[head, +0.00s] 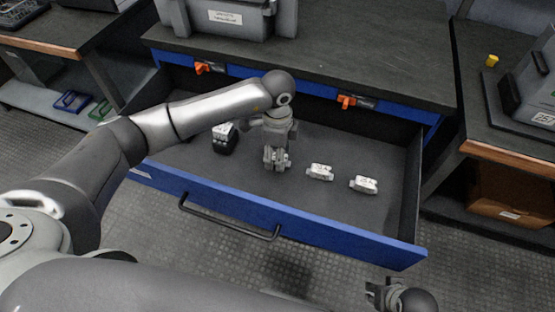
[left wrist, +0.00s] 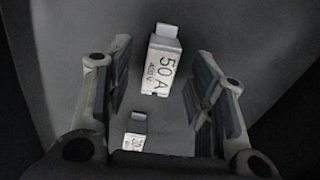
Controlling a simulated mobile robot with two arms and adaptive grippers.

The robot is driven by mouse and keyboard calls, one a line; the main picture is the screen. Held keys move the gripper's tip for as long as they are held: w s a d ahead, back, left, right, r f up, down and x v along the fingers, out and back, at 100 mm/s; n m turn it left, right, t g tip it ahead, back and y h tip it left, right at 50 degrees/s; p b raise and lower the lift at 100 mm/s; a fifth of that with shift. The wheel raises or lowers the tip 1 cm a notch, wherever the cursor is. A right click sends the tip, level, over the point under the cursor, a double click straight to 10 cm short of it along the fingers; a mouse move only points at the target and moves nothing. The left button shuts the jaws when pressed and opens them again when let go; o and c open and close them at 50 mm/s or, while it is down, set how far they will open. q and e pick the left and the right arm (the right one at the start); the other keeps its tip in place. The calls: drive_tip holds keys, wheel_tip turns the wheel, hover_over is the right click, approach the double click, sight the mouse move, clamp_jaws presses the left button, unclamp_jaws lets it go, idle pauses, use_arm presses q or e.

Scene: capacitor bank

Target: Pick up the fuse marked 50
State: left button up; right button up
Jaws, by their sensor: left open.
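A white fuse marked 50 A, 400 V (left wrist: 165,62) lies on the drawer floor between the spread fingers of my left gripper (left wrist: 165,95) in the left wrist view. I see no finger clearly touching it. In the head view my left gripper (head: 276,158) points down into the open drawer and largely hides a white fuse there. Two more white fuses, one nearer (head: 320,172) and one farther right (head: 364,184), lie to its right; their marks are too small to read. My right gripper (head: 376,292) is low at the right, outside the drawer; its jaw opening is unclear.
The blue-fronted drawer (head: 225,207) is pulled out, with a handle in front. A black block with white pieces (head: 224,140) stands left of my left gripper. Another partly shown white fuse (left wrist: 133,143) lies low in the left wrist view. Drawer walls bound the space.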

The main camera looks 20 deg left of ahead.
use_arm(q)
drive_tip(key=shift+f, duration=0.25)
clamp_jaws()
drive_tip(key=shift+r, duration=0.15)
